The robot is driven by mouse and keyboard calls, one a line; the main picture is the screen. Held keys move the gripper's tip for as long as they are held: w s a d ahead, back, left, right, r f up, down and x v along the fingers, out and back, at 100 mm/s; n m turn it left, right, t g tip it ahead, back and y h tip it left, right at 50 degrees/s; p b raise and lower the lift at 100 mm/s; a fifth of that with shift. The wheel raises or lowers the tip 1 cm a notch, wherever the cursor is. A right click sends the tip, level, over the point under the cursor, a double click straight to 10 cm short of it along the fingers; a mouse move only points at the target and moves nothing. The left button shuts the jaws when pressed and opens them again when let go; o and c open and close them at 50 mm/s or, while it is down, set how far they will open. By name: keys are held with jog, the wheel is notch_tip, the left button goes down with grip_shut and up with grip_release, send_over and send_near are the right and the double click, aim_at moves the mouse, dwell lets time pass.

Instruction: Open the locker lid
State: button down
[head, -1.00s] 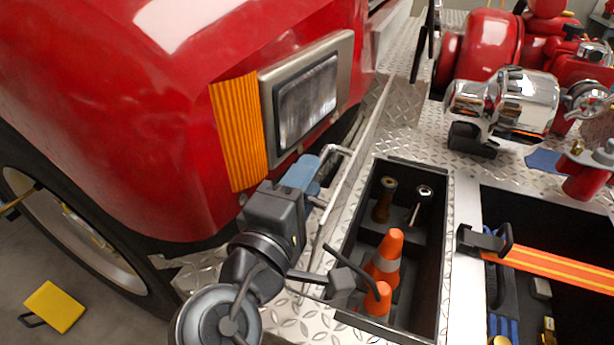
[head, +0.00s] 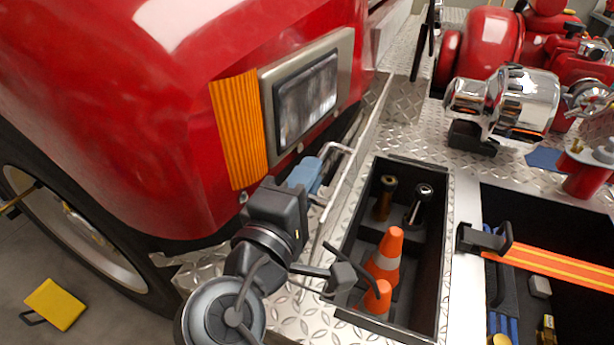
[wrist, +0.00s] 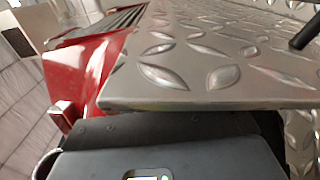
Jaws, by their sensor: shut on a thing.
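The locker lid (head: 352,185) is a diamond-plate panel standing steeply on the left side of the open locker (head: 445,255), seen nearly edge-on in the head view. A bent chrome handle (head: 346,152) is on its outer side, facing the red truck. My gripper (head: 314,180), with blue-grey fingers, is shut at this handle from the left. The fingertips are partly hidden, so the exact contact does not show. In the wrist view the lid (wrist: 200,70) spans the upper picture, its near edge just past my dark gripper body; the handle is hidden there.
The locker holds an orange cone (head: 386,255), a smaller one (head: 378,297), a brass fitting (head: 384,198) and a chrome-topped tool (head: 421,200). The truck's headlight (head: 306,105) and red bumper body are close on the left. An orange strap (head: 555,265) crosses another compartment on the right.

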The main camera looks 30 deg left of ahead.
jog(key=shift+r, duration=0.2)
jog(key=d+m+b, duration=0.1)
jog(key=d+m, duration=0.2)
jog(key=d, duration=0.3)
jog(key=shift+w+d+f, duration=0.2)
jog(key=shift+w+d, duration=0.05)
jog(key=c, duration=1.2)
grip_release()
jog(key=shift+b, duration=0.3)
jog(key=shift+o, duration=0.3)
jog(key=shift+f, duration=0.1)
jog(key=s, duration=0.8)
jog(key=shift+d+b, duration=0.2)
jog(key=shift+b, duration=0.15)
